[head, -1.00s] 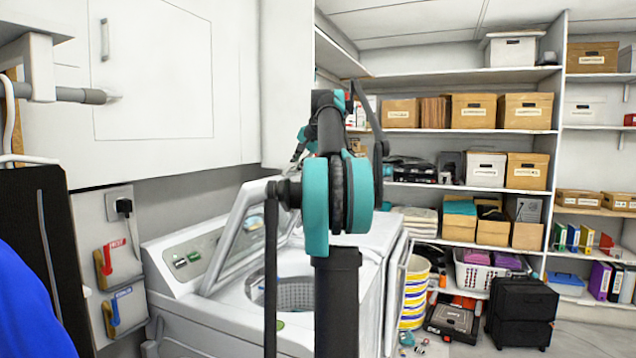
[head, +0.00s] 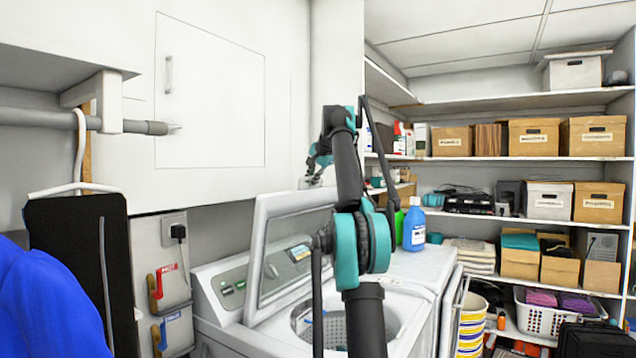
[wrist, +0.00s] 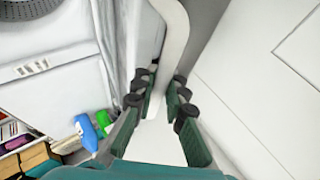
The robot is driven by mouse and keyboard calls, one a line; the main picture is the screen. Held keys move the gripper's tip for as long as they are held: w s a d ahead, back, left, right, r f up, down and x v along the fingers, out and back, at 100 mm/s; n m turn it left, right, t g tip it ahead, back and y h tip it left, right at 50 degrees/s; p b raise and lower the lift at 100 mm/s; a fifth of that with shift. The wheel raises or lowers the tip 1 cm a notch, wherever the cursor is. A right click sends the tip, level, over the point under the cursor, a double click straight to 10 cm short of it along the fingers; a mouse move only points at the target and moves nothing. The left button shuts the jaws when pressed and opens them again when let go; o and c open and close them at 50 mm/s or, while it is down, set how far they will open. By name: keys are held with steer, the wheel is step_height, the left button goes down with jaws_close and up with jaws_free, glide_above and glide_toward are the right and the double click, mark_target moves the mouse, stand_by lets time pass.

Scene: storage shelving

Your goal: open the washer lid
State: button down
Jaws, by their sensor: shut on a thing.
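The white top-loading washer (head: 215,315) stands at the lower middle of the head view, its round drum opening (head: 375,318) uncovered. Its framed lid (head: 262,235) is raised and stands steeply over the rear of the tub, near the control panel. My gripper (head: 315,178) is at the lid's upper edge, partly hidden behind my arm. In the wrist view my gripper's dark green fingers (wrist: 165,105) are shut on the lid's white curved rim (wrist: 177,32). The exact contact is hard to see.
A wall cabinet (head: 210,90) hangs close behind the lid. Green (head: 399,227) and blue (head: 414,225) bottles stand right of the washer. A hanging rail (head: 60,120) with dark clothing is at left. Shelves of boxes (head: 525,220) fill the right.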

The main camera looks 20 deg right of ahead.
steer(key=shift+w+a+r, duration=0.15)
steer(key=shift+w+a, duration=0.2)
steer(key=shift+w, duration=0.15)
steer(key=c, duration=1.8)
jaws_free()
steer(key=shift+c, duration=0.2)
steer(key=shift+r, duration=0.1)
